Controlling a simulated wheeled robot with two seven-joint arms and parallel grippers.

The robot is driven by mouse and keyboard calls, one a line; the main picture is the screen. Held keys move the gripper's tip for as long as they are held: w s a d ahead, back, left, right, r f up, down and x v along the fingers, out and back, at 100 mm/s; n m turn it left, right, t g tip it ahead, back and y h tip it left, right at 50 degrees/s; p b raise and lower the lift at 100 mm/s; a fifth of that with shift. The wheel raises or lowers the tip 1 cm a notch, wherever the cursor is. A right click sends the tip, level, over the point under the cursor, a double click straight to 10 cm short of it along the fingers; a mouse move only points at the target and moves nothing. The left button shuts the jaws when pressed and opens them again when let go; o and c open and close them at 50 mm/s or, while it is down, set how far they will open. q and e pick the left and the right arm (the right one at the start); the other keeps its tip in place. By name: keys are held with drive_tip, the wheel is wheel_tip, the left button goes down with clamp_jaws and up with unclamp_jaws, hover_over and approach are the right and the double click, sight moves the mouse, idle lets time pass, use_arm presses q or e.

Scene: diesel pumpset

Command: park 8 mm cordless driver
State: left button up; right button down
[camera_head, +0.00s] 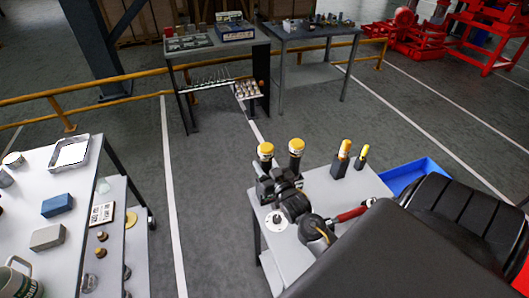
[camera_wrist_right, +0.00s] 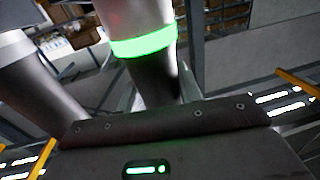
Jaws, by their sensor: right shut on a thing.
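Two dark upright bodies with yellow tops, a left one (camera_head: 265,152) and a right one (camera_head: 296,148), stand at the far left of a small light table. They look like cordless drivers, but I see no size mark on either. What appears to be my right gripper (camera_head: 284,189) is in the dark cluster just below them, seen from behind. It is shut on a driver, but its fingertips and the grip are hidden. The right wrist view shows grey cylinders, one with a green ring, and a dark housing; I cannot make out fingers there. My left gripper is not in view.
The small table (camera_head: 375,187) also holds two slimmer pieces with orange and yellow tops (camera_head: 343,152). A red-handled tool (camera_head: 350,214) lies toward its front. A blue bin (camera_head: 405,175) is behind right. A white table (camera_head: 25,220) with blocks is at left; floor between is clear.

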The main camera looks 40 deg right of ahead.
drive_tip(key=shift+f+b, duration=0.7)
drive_tip(key=shift+f, duration=0.3)
drive_tip(key=c, duration=1)
unclamp_jaws()
drive_tip(key=shift+o, duration=0.7)
drive_tip(key=shift+f, duration=0.1)
drive_tip(key=shift+s, duration=0.1)
drive_tip(key=shift+s+a+f, duration=0.1)
drive_tip(key=shift+s, duration=0.25)
drive_tip(key=s+a+b, duration=0.2)
drive_tip(key=s+b, duration=0.1)
drive_tip(key=s, duration=0.6)
drive_tip(key=shift+s, duration=0.35)
